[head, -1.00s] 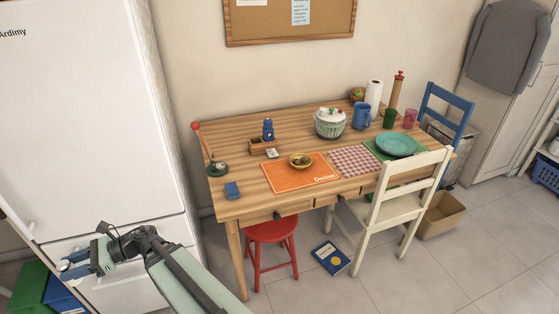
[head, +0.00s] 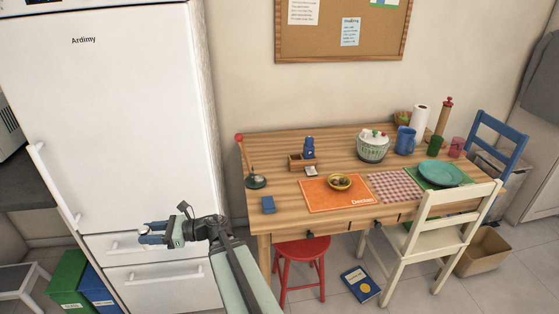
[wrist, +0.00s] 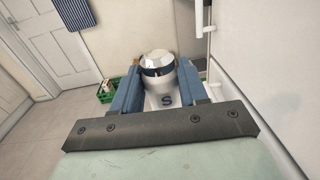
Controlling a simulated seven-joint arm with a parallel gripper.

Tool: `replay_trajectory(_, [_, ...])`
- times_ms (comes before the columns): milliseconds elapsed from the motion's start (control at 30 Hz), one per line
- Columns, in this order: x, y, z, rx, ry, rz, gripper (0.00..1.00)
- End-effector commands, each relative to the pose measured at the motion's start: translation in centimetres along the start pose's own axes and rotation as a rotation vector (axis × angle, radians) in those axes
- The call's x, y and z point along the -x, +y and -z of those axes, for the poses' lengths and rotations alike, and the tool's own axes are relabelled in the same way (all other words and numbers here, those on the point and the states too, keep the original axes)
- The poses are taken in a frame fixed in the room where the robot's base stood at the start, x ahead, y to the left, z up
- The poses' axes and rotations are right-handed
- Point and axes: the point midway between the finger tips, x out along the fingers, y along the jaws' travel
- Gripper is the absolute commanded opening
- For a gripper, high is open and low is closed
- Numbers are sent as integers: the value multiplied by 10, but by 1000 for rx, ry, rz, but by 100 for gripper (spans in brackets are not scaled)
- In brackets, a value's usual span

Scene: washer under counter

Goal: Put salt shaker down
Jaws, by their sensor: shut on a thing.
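In the head view my gripper (head: 150,234) is in front of the white fridge's lower drawers, at the left, held in the air away from the table. The shaker is small and hard to make out there. The wooden table (head: 285,222) stands to the right of my gripper.
The white fridge (head: 110,120) is close behind my gripper. Green and blue bins (head: 70,280) stand at lower left.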

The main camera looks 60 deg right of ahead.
Motion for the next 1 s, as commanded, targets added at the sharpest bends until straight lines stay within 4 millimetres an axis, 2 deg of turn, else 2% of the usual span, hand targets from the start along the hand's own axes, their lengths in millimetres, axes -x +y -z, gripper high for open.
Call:
replay_trajectory(100, [28, -23, -3, 0, 0, 58, 10])
replay_trajectory(567, [142, -103, -12, 0, -1, 270, 10])
replay_trajectory(867, [228, -152, -19, 1, -2, 409, 10])
replay_trajectory(1000, [272, -174, -23, 0, -2, 475, 10])
